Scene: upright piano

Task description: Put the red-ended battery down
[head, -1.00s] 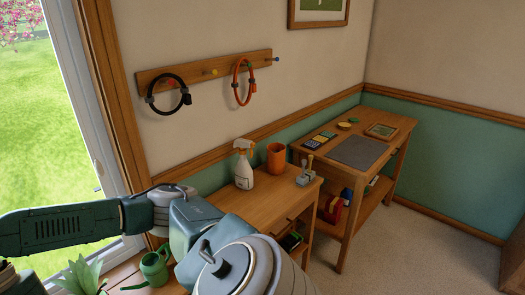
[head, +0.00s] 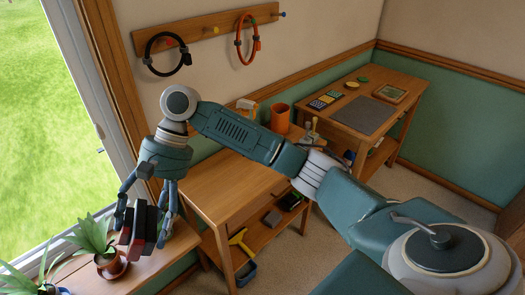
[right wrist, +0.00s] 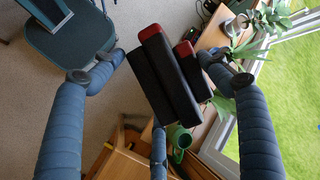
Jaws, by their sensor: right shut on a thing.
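The red-ended battery (head: 141,228) is a dark, stepped block with red ends. It hangs in my right gripper (head: 145,222), whose fingers close around it at the left of the head view. It appears above the wooden window shelf (head: 178,246), beside a potted plant; the exact gap below it is hard to judge. In the right wrist view the battery (right wrist: 165,78) sits between the blue fingers, with its red ends toward the top. My left gripper is not in view.
A potted plant (head: 112,265) stands just left of the battery, with another plant (head: 25,278) at the lower left. A green watering can (right wrist: 180,142) shows in the right wrist view. A wooden table (head: 215,185) with a lower shelf is to the right.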

